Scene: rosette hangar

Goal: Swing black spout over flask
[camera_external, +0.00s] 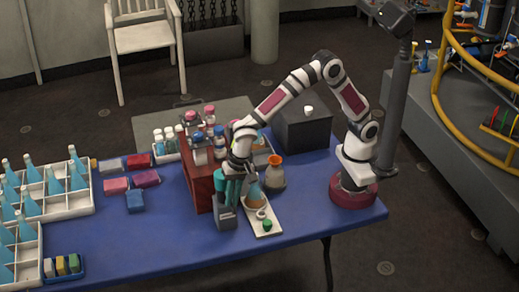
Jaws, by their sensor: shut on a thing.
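A dispenser stand (226,216) with a dark grey base and teal upper part stands near the front edge of the blue table. My gripper (250,174) is low beside its right side, shut on what looks like the black spout; the spout is small and mostly hidden by my wrist. I cannot tell whether the spout is over the flask's mouth. A white ring and a green-topped piece lie in front of the flask on the board.
A red rack (196,182) with capped bottles stands close left of my wrist. A grey vessel with an orange mouth (275,172) is right of the flask. A dark box (303,130) is behind. White crates (85,203) of blue bottles fill the left. The table's front right is clear.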

